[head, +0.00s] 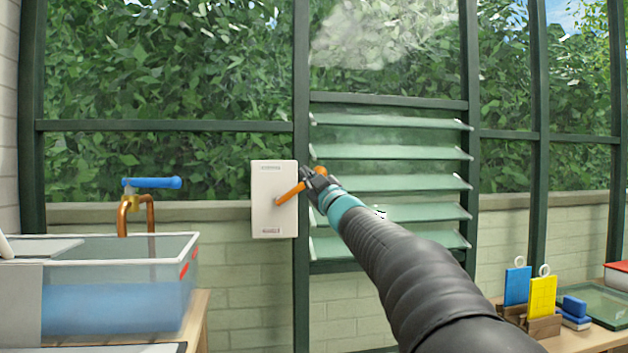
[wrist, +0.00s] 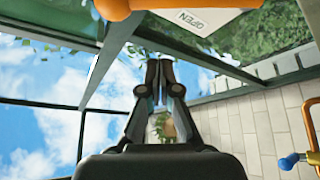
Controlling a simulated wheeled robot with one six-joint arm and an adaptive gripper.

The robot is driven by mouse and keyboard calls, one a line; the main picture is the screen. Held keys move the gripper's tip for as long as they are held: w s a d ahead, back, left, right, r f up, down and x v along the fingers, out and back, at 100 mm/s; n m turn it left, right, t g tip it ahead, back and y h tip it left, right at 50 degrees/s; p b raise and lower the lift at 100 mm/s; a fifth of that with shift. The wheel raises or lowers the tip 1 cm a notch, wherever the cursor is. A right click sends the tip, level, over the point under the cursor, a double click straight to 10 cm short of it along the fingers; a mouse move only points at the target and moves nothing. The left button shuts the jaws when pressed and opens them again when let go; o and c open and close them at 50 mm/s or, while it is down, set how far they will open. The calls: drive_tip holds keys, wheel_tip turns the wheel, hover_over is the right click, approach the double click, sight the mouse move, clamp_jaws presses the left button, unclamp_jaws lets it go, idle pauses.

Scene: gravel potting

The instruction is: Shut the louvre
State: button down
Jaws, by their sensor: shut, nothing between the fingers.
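The louvre (head: 390,183) is a dark-framed window bay with several pale glass slats, tilted open with gaps between them. A white control box (head: 262,215) on the post to its left carries an orange lever (head: 290,194) that slants up and right. In the wrist view the lever (wrist: 200,53) crosses the top, in front of the box's plate (wrist: 195,20) marked OPEN. My gripper (head: 306,174) is shut and empty, close to the lever's outer end; the wrist view shows its fingertips (wrist: 158,66) together just below the lever. I cannot tell whether they touch.
A water tank (head: 115,300) and a blue-handled tap (head: 150,184) stand at left. Blue (head: 516,286) and yellow (head: 542,298) tags, a blue block (head: 574,308) and a green tray (head: 608,305) are on the right bench. My arm covers part of the lower slats.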

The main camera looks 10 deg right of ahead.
sight(299, 187)
drive_tip(key=w, duration=0.3)
drive_tip(key=w+f, duration=0.1)
drive_tip(key=w, duration=0.1)
drive_tip(key=shift+w+d, duration=0.15)
drive_tip(key=shift+d, duration=0.2)
drive_tip(key=shift+d+f, duration=0.1)
